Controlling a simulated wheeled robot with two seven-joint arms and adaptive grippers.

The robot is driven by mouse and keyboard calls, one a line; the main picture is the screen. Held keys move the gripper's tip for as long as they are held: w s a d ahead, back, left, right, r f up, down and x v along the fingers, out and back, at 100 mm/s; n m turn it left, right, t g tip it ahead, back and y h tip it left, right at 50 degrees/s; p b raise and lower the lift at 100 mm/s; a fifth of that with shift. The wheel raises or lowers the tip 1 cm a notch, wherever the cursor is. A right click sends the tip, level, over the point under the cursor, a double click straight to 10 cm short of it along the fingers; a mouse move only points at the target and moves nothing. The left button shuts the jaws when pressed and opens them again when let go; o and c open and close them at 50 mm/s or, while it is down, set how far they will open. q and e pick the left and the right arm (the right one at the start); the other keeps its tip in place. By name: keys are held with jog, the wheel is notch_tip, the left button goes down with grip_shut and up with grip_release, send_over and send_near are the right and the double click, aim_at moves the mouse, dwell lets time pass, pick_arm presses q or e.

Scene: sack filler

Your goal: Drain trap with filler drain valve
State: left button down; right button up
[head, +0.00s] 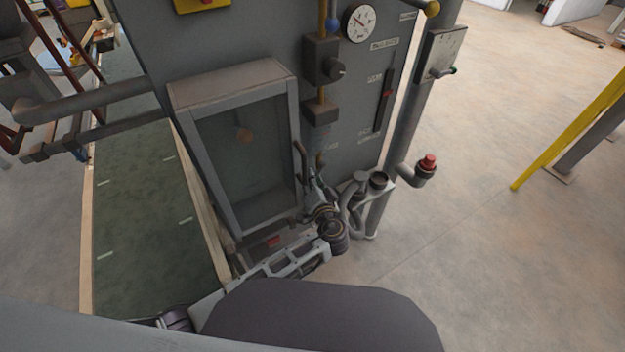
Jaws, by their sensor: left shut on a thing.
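My left gripper (308,172) is at the lower right of the grey filler panel, in front of a vertical pipe line. It is shut on a small part there, which looks like the drain valve handle; the fingers and wrist hide most of it. Above it on the brass-coloured pipe (321,92) sit a dark block with a round knob (322,61) and a lower dark block (320,111), which may be the trap. I cannot tell if the valve is open or closed. My right gripper is not in view.
A framed window box (243,150) stands left of the gripper. A gauge (359,23) and a slotted lever (387,94) are on the panel. A grey pipe with a red cap (428,163) and open pipe ends (378,180) are to the right.

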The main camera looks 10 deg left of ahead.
pick_arm(q)
jog(key=shift+w+a+r, duration=0.1)
jog(key=shift+w+r, duration=0.05)
jog(key=shift+r, duration=0.1)
jog(key=c, duration=1.3)
grip_release()
jog(key=shift+f, duration=0.1)
jog(key=shift+f, duration=0.1)
